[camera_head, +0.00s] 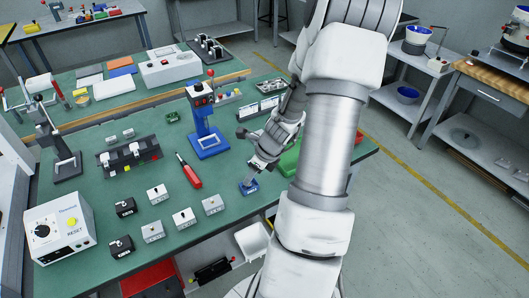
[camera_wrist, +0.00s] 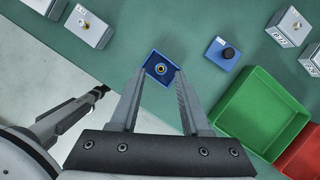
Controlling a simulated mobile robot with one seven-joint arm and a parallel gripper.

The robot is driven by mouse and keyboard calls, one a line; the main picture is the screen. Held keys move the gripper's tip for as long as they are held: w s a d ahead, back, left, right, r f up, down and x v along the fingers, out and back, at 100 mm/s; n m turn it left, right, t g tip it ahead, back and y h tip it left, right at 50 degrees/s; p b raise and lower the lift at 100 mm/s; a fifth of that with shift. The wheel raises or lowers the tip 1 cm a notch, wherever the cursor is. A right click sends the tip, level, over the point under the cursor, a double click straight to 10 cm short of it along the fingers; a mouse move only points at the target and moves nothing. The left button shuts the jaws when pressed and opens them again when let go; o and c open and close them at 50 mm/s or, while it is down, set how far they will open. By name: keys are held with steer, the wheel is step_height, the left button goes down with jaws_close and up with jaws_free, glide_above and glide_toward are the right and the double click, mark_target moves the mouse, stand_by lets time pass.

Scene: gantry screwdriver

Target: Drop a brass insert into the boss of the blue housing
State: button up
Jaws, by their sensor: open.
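The blue housing (camera_wrist: 151,79) is a small open-topped box lying between the fingertips in the wrist view. A gold-coloured ring with a dark centre (camera_wrist: 160,69) shows at its boss; I cannot tell how deep it sits. My gripper (camera_wrist: 161,75) is open, one finger on each side of the housing, with nothing seen held in it; contact cannot be told. In the head view my gripper (camera_head: 258,164) points down at the table, over a small blue box (camera_head: 249,187) that could be the housing.
A blue box with a black knob (camera_wrist: 220,58) stands to the right, near a green bin (camera_wrist: 225,121) and a red bin (camera_wrist: 303,150). Grey labelled blocks (camera_head: 184,218), a red-handled tool (camera_head: 190,172) and a blue-based press (camera_head: 208,146) stand further left on the green table.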

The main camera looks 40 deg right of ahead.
steer(key=p+v, duration=0.3)
steer(key=v, duration=1.1)
steer(key=shift+s+d+r, duration=0.1)
steer(key=shift+s, duration=0.05)
